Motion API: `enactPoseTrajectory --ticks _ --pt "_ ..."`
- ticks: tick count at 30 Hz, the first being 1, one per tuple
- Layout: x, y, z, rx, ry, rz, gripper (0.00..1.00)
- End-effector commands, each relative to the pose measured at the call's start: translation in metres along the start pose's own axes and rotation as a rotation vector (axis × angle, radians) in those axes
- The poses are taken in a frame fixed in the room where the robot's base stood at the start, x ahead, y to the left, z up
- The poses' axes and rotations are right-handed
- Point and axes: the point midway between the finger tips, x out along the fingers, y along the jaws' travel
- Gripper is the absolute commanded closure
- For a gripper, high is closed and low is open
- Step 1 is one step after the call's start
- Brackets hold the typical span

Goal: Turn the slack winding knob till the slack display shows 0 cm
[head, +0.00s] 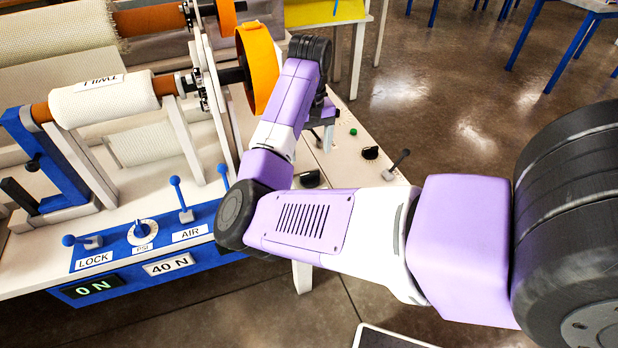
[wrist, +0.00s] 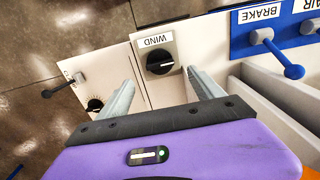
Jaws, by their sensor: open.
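The winding knob (wrist: 160,62) is a black round knob with a white pointer line on a grey plate labelled WIND. In the wrist view its pointer aims to the right. My gripper (wrist: 162,77) is open, with one pale finger to each side of the knob's near side in the picture; whether they touch it I cannot tell. In the head view a black knob (head: 311,179) on the white bench top looks like the same one, its label unreadable, and my arm hides part of that area. The slack display is in neither view.
The BRAKE lever (wrist: 275,50) stands right of the knob. Another small lever (wrist: 60,88) is to the left.

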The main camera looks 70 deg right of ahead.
Motion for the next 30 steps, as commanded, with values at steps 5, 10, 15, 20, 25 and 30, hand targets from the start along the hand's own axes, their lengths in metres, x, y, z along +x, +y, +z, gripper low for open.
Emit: enactPoseTrajectory --ticks 5,10,15,20,25,30 --pt "0.012 0.0 0.0 -0.001 -0.002 0.0 0.24" --pt "0.035 -0.001 0.001 -0.001 -0.002 0.0 0.24" --pt "0.06 0.0 0.001 0.0 -0.002 -0.001 0.24" --pt "0.076 -0.001 0.0 -0.001 -0.001 0.0 0.24" --pt "0.082 0.0 0.0 0.0 0.0 -0.001 0.24" --pt "0.082 0.0 0.0 0.0 0.0 -0.001 0.24"
